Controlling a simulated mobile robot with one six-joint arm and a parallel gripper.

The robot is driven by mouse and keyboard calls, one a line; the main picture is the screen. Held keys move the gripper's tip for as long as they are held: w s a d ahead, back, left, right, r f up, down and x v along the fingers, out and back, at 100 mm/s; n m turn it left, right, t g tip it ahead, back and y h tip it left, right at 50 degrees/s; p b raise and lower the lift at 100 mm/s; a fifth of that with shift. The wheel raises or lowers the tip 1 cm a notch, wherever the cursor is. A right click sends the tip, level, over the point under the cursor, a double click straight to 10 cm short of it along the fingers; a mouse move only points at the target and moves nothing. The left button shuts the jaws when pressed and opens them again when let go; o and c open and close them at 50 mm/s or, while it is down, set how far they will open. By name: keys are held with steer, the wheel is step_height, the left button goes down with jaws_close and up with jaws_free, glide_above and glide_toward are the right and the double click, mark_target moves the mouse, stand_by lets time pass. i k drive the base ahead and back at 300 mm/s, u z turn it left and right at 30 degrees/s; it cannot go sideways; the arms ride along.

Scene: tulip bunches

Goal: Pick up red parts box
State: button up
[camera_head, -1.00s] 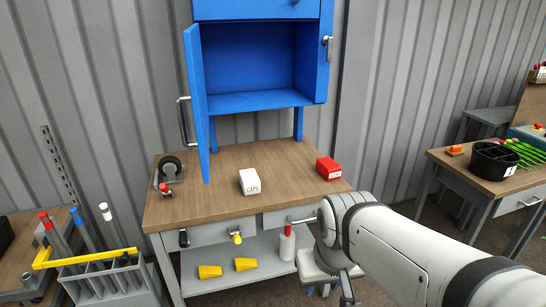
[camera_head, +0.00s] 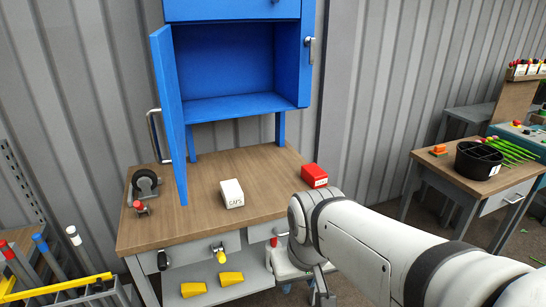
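The red parts box (camera_head: 314,175) sits on the right side of the wooden workbench (camera_head: 190,219), near its right edge, with a white label on its front. My arm reaches in from the lower right and bends down in front of the bench's right end. My gripper (camera_head: 322,296) hangs below the wrist at the bottom of the view, lower than the bench top and apart from the red box. Its fingers are small and partly hidden, so I cannot tell whether they are open or shut.
A white box marked CAPS (camera_head: 232,194) stands mid-bench. A blue cabinet (camera_head: 169,62) with its door swung open rises behind. A caster wheel (camera_head: 145,184) is at the left. Yellow wedges (camera_head: 231,279) lie on the lower shelf. A second table (camera_head: 486,187) with a black bin stands right.

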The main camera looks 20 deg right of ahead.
mark_target(313, 175)
steer(key=i, duration=1.25)
steer(key=u, duration=0.05)
